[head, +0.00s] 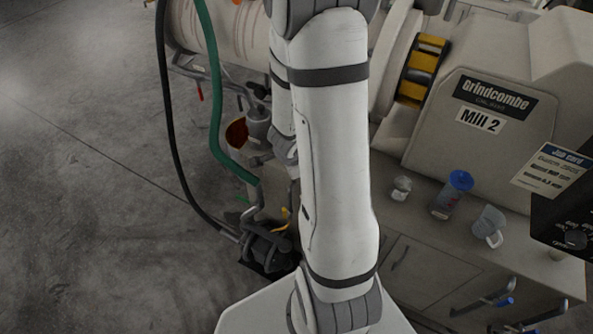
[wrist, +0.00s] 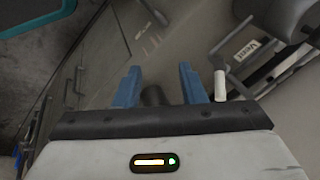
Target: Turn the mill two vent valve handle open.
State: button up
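In the wrist view my gripper (wrist: 155,88) has its two blue fingers spread apart with nothing held between them. A white-gripped handle (wrist: 220,86) on a thin grey bent rod stands just right of the right finger, apart from it as far as I can tell. A small white "Vent" label (wrist: 247,48) is behind it at the upper right. A short dark cylinder (wrist: 153,95) shows between the fingers, deeper in. In the head view the machine labelled "Mill 2" (head: 481,119) stands at right. My arm hides the middle there, and neither gripper nor vent handle is seen.
On the bench ledge at right stand a blue-lidded bottle (head: 452,194), a clear cup (head: 489,226) and a small jar (head: 401,188). A green hose (head: 215,90) and a black hose (head: 168,110) run down to a pump (head: 268,247). The floor at left is clear.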

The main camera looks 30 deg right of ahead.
jog(key=shift+f, duration=0.1)
jog(key=shift+c, duration=0.7)
jog(key=f+m+y+b, duration=0.1)
jog(key=f, duration=0.1)
jog(key=s+d+f+m+y+b, duration=0.1)
jog(key=f+b, duration=0.1)
jog(key=s+d+f+m+y+b, duration=0.1)
jog(key=f+b, duration=0.1)
jog(key=shift+s+d+f+m+y, duration=0.1)
jog(key=shift+s+m+y, duration=0.1)
jog(key=shift+m+y, duration=0.15)
jog(key=c, duration=0.6)
jog(key=m+y+b, duration=0.1)
jog(key=d+f+m+t+y+b, duration=0.1)
jog(key=d+m+y+b, duration=0.1)
jog(key=shift+s+f+t, duration=0.25)
jog(key=shift+t, duration=0.15)
grip_shut()
jog(key=s+d+r+m+t+y+b, duration=0.25)
jog(key=d+r+m+t+b, duration=0.35)
jog(key=d+t, duration=0.4)
jog(key=w+a+g+p, duration=0.1)
jog(key=w+a, duration=0.3)
jog(key=w, duration=0.7)
jog(key=shift+a+f+m+p, duration=0.25)
jog(key=shift+f+m+p, duration=0.1)
jog(key=shift+f, duration=0.1)
